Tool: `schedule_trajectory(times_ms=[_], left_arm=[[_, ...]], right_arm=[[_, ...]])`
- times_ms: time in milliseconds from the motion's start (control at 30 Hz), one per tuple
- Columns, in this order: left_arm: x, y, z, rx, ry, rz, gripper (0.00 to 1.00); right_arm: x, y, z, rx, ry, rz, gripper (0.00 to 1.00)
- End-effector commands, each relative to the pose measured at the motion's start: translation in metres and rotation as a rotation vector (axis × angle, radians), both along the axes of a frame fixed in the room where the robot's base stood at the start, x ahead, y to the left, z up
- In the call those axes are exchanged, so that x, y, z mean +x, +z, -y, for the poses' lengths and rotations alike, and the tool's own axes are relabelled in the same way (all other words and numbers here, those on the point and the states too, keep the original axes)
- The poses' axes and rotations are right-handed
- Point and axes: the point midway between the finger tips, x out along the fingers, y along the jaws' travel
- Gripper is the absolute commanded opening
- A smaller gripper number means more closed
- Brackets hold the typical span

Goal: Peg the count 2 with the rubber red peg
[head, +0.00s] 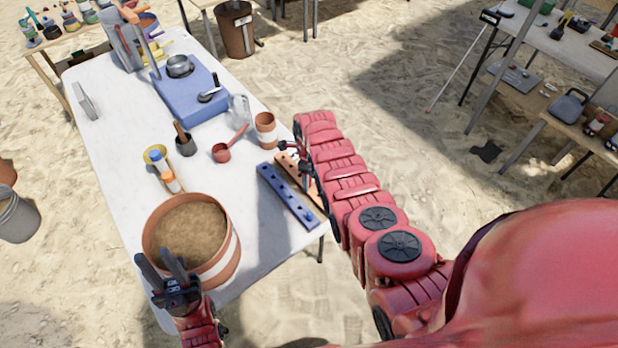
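A blue strip with a row of dark holes (288,196) lies on the white table near its right edge. A tan-orange strip with dark holes (284,164) lies beside it, partly hidden by my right arm. My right gripper (289,154) is over the tan-orange strip. It is small and partly covered by the arm, so I cannot tell whether it holds anything. I cannot make out a red rubber peg. My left gripper (155,257) is at the near left rim of a large terracotta bucket of sand (230,250), its two fingers spread and empty.
A blue scale (188,100) is behind. Mid-left table is clear.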

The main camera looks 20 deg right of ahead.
Motion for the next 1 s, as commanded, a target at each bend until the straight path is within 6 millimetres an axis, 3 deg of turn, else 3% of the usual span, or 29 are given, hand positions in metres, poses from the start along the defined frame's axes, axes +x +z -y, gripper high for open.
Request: schedule_trajectory(times_ms=[267, 467, 600, 833, 1000], left_arm=[[0.000, 0.000, 0.000, 0.000, 0.000, 0.000, 0.33], [0.000, 0.002, 0.000, 0.000, 0.000, 0.000, 0.33], [0.000, 0.004, 0.000, 0.000, 0.000, 0.000, 0.33], [0.000, -0.011, 0.000, 0.000, 0.000, 0.000, 0.33], [0.000, -0.016, 0.000, 0.000, 0.000, 0.000, 0.33]], right_arm=[[0.000, 0.002, 0.000, 0.000, -0.001, 0.000, 0.55], [0.001, 0.015, 0.000, 0.000, -0.001, 0.001, 0.55], [0.000, 0.031, 0.000, -0.001, 0.001, 0.003, 0.55], [0.001, 0.063, 0.000, 0.000, 0.001, 0.006, 0.55], [0.002, 0.107, 0.000, -0.001, 0.000, 0.007, 0.55]])
